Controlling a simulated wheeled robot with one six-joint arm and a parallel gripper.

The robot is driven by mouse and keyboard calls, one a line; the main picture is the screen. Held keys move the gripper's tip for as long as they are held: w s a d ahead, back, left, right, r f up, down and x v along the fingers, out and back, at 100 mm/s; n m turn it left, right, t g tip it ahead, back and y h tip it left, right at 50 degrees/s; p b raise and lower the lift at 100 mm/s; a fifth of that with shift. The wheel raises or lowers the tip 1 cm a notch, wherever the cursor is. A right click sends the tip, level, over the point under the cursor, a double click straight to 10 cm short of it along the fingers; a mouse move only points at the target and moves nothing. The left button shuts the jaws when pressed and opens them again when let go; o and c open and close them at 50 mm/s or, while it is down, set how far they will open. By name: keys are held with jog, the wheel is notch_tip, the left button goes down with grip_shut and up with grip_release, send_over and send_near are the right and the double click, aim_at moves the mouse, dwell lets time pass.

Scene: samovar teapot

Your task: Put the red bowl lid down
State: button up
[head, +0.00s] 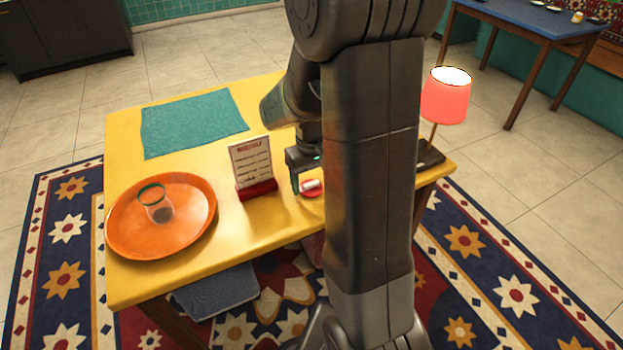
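A small red lid (307,194) with a pale knob shows at the front edge area of the yellow table, just left of my arm. Its right part is hidden behind my arm. My gripper (308,184) points down right at the lid, with one dark finger visible on the knob's left side. The other finger is hidden by my arm, so I cannot tell whether the gripper is closed on the knob. I cannot tell whether the lid touches the table or hangs just above it. No bowl is clearly visible.
The yellow table (255,228) holds an orange tray (127,240) with a glass (157,206), a teal mat (192,122) and a menu card (251,163) in a red stand close left of my gripper. A red-shaded lamp (446,100) stands right of my arm.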

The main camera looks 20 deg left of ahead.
notch_tip(320, 180, up, 12)
jog(key=p, duration=0.2)
dwell(0.5)
jog(key=b, duration=0.1)
send_over(312, 184)
jog(key=shift+f, duration=3.3)
